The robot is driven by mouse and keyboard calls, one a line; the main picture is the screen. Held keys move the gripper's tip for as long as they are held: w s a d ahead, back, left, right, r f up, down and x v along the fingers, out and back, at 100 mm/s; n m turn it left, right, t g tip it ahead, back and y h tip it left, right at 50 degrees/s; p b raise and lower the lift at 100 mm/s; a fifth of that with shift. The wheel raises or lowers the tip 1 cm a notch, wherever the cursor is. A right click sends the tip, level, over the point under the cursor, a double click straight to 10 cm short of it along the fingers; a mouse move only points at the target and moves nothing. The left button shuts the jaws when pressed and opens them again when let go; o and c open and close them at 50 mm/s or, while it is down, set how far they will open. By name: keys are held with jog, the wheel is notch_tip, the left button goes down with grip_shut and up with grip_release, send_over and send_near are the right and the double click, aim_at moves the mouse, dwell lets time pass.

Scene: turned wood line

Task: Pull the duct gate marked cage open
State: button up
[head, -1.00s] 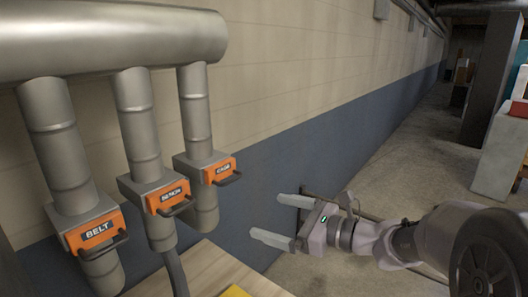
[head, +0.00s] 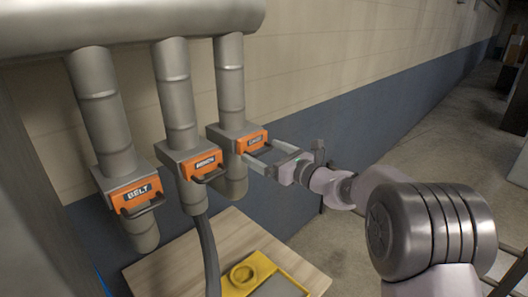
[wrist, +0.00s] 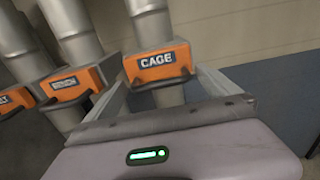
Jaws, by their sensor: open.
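The duct gate marked CAGE (head: 251,143) is an orange front on a grey box, on the rightmost of the vertical ducts. It also shows in the wrist view (wrist: 157,62), with a dark handle (wrist: 160,84) low on its front. My gripper (head: 257,151) is open and right at this gate. In the wrist view its two fingers stand to the left and right of the handle. I cannot tell whether they touch it. In the head view the fingers partly hide the handle and the label. The gate appears seated in its box.
The gates marked BENCH (head: 203,164) and BELT (head: 137,196) sit to the left, each with a dark handle. A dark hose (head: 209,250) hangs below BENCH. A wooden tabletop (head: 165,272) with a yellow item (head: 244,275) lies below. The wall (head: 330,70) is close behind.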

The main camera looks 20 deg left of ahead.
jog(key=shift+w+a, duration=0.15)
jog(key=shift+a, duration=0.1)
jog(key=c, duration=2)
jog(key=shift+o, duration=0.2)
jog(key=b+v, duration=0.2)
jog(key=v, duration=0.6)
jog(key=shift+d+b, duration=0.25)
jog(key=shift+b, duration=0.05)
jog(key=shift+f, duration=0.1)
jog(key=o, duration=1.8)
jog(key=shift+d, duration=0.1)
jog(key=shift+o, duration=0.8)
jog(key=shift+s+d, duration=0.15)
jog(key=shift+s, duration=0.1)
